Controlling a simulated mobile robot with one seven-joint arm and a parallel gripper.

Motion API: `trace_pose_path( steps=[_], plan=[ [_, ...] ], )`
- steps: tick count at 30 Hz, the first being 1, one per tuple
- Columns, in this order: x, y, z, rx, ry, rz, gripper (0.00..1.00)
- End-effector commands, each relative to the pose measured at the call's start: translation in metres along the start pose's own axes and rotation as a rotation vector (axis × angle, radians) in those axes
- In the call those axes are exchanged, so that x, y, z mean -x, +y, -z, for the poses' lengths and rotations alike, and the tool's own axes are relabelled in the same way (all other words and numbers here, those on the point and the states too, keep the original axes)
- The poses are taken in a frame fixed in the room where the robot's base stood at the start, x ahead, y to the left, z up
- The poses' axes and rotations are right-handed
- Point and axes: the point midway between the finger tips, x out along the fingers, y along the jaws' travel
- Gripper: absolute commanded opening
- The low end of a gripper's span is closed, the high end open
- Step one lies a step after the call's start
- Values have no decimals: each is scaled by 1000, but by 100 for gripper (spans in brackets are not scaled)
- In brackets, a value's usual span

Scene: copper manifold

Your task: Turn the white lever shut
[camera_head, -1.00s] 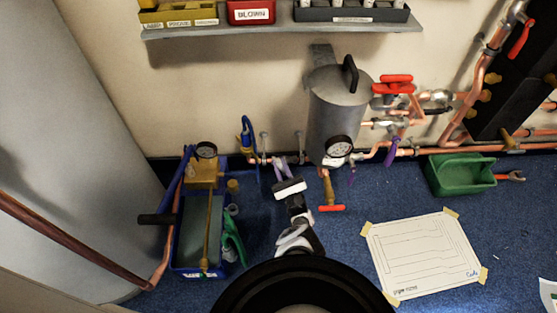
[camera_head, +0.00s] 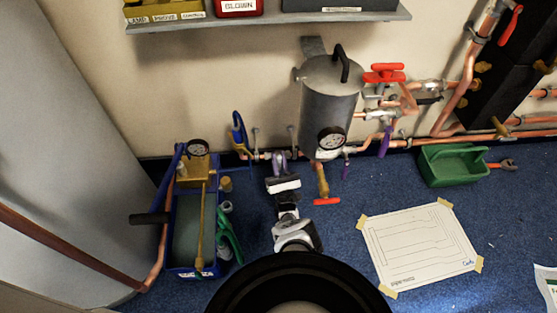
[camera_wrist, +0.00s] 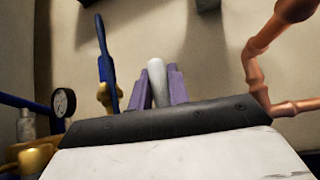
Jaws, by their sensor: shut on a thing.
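The white lever (camera_wrist: 157,82) stands upright between the two purple fingers of my gripper (camera_wrist: 158,90) in the wrist view. The fingers are closed around it from left and right, and its rounded top shows above them. In the head view my gripper (camera_head: 279,163) is at the low copper pipe by the wall, left of the grey tank. The lever cannot be made out clearly there, and its base is hidden in the wrist view.
A blue lever (camera_head: 238,132) stands close to the left, also in the wrist view (camera_wrist: 105,65). The grey tank (camera_head: 328,105) with a gauge is close on the right. A blue pump unit (camera_head: 199,235) stands at left. A green tray (camera_head: 452,167) and taped paper (camera_head: 420,248) lie at right.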

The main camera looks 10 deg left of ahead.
Motion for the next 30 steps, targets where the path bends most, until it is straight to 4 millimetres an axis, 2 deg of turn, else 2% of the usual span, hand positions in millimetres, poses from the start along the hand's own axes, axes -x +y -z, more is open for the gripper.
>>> trace_pose_path(
  steps=[5,6,10,22,30],
  plan=[
    [0,-5,-1,5,-1,12,0],
    [0,-6,-1,5,-2,12,23],
    [0,-5,-1,5,-2,10,39],
    [-1,1,-1,43,12,-38,39],
    [-2,24,4,311,88,-308,39]
  ],
)
